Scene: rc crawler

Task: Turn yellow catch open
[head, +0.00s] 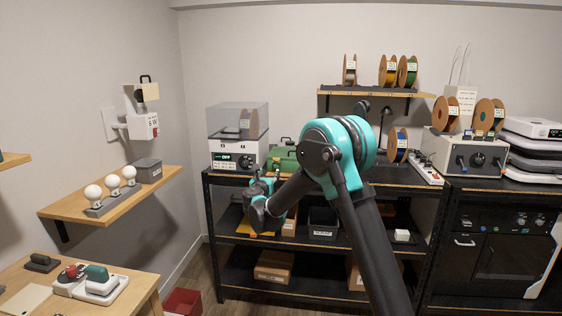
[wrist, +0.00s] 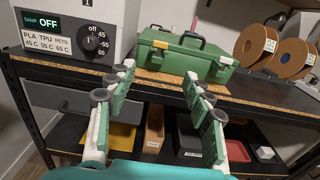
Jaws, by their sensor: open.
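A green case (wrist: 185,62) with a dark carry handle stands on the top board of the black shelf unit. It also shows in the head view (head: 284,158), partly behind my arm. The fingers appear apart from the case. In the head view my gripper (head: 266,204) is in front of the shelf, below the case.
A filament dryer (wrist: 75,35) reading OFF stands left of the case. Cardboard spools (wrist: 255,45) stand to its right. The shelf's top edge (wrist: 255,98) runs beneath the case. A yellow item (wrist: 120,137) and bins lie on the shelf below.

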